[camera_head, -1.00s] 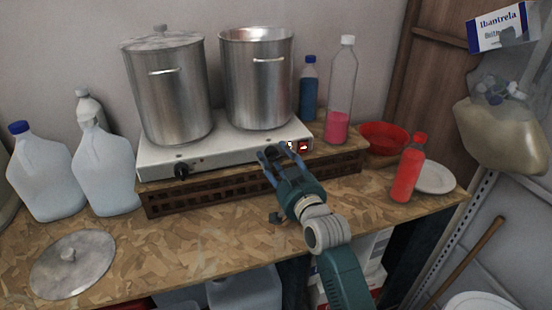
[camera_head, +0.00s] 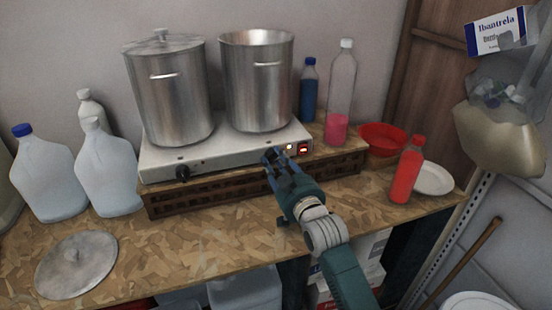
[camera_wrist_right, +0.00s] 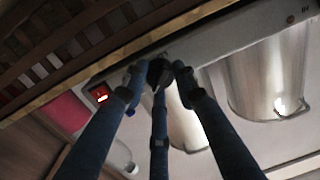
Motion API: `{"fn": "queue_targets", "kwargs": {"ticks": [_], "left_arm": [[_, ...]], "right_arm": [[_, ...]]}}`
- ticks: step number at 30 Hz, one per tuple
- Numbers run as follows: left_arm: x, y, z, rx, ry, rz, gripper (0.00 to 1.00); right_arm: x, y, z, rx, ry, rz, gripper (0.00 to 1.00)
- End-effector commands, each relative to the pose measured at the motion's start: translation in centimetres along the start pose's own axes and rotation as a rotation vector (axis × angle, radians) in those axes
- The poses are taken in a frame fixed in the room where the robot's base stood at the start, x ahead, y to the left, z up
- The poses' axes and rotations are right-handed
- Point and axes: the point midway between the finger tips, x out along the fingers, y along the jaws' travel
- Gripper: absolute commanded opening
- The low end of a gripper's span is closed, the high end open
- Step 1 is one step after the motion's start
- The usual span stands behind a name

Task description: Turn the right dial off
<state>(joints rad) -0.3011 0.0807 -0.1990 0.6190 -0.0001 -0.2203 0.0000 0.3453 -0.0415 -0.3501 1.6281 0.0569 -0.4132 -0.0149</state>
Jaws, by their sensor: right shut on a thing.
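The white two-burner hot plate (camera_head: 225,147) stands on a slatted wooden crate. Its left black dial (camera_head: 183,173) is in plain view on the front panel. In the right wrist view the dark right dial (camera_wrist_right: 157,70) sits between the blue fingertips of the gripper (camera_wrist_right: 156,75). My left gripper is out of view.
A lidded steel pot (camera_head: 170,95) and an open steel pot (camera_head: 257,85) stand on the hot plate. A pink-filled bottle (camera_head: 338,128), red bowl (camera_head: 383,138) and red bottle (camera_head: 407,172) are to the right. White jugs (camera_head: 108,175) and a loose lid (camera_head: 76,264) are left.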

Motion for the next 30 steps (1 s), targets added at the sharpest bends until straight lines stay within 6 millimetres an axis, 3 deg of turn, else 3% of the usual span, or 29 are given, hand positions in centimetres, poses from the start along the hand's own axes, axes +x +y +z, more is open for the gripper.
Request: {"fn": "queue_targets", "kwargs": {"ticks": [3, 21, 30], "left_arm": [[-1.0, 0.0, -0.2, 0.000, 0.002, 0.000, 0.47], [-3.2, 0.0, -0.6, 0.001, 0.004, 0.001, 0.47], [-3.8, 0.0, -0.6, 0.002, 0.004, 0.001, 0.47]], "right_arm": [[0.0, 0.0, -0.9, -0.115, 0.006, 0.002, 0.02], [0.1, -0.2, -0.9, -0.668, -0.019, 0.011, 0.02], [0.1, -0.3, -0.9, -0.859, -0.028, 0.015, 0.02]]}}
